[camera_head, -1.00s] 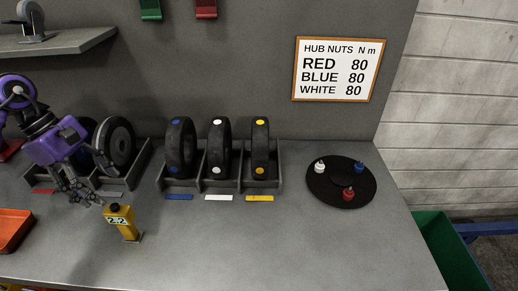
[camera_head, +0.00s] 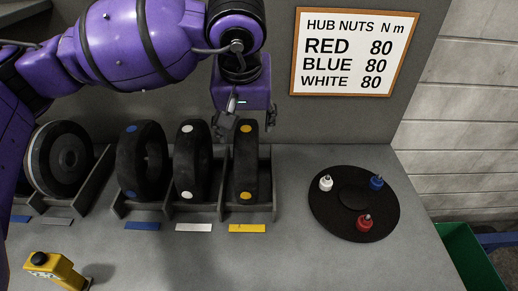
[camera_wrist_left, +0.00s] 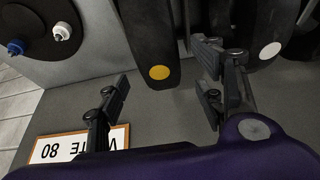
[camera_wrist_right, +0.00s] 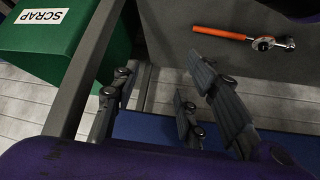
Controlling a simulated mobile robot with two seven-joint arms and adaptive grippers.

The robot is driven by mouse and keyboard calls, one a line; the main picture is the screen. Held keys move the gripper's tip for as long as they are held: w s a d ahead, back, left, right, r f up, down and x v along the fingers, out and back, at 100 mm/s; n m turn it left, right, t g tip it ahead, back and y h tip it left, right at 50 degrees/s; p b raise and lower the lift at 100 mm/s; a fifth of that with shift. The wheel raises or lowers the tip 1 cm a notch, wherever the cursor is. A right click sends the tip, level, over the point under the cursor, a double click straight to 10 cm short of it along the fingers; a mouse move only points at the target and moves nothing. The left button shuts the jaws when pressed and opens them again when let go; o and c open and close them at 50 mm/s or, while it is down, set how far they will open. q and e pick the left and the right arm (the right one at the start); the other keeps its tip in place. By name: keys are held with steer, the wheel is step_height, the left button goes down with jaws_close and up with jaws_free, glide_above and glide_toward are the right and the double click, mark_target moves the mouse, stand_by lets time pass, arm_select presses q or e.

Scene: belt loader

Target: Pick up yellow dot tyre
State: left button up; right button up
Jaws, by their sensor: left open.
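The yellow dot tyre (camera_head: 246,172) stands upright in the rightmost slot of the rack, a yellow dot at its top and bottom. My left gripper (camera_head: 236,124) is above and behind it, pointing down, open and empty. In the left wrist view the tyre (camera_wrist_left: 147,35) shows between the spread fingers (camera_wrist_left: 165,82); I cannot tell whether they touch it. The yellow label (camera_head: 247,228) lies in front of its slot. My right gripper (camera_wrist_right: 160,75) is open and empty in the right wrist view, away from the tyre.
The white dot tyre (camera_head: 193,160) stands close on the left, with the blue dot tyre (camera_head: 142,165) beyond. A black turntable (camera_head: 340,222) with hub nuts is on the right. A green scrap bin (camera_wrist_right: 60,40) and orange-handled ratchet (camera_wrist_right: 222,33) show near my right gripper.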

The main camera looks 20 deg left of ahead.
arm_select(q)
steer(key=shift+f, duration=0.4)
steer(key=shift+w+a+f, duration=0.1)
steer(key=shift+a+f, duration=0.05)
steer(key=shift+f, duration=0.65)
steer(key=x, duration=0.3)
steer(key=shift+w+f+p, duration=0.25)
steer(key=shift+f+p, duration=0.05)
steer(key=shift+w+f, duration=0.2)
steer(key=shift+f, duration=0.25)
jaws_close()
arm_select(e)
steer(key=shift+s+r, duration=0.2)
steer(key=shift+s, duration=0.4)
arm_select(q)
steer(key=shift+r, duration=0.1)
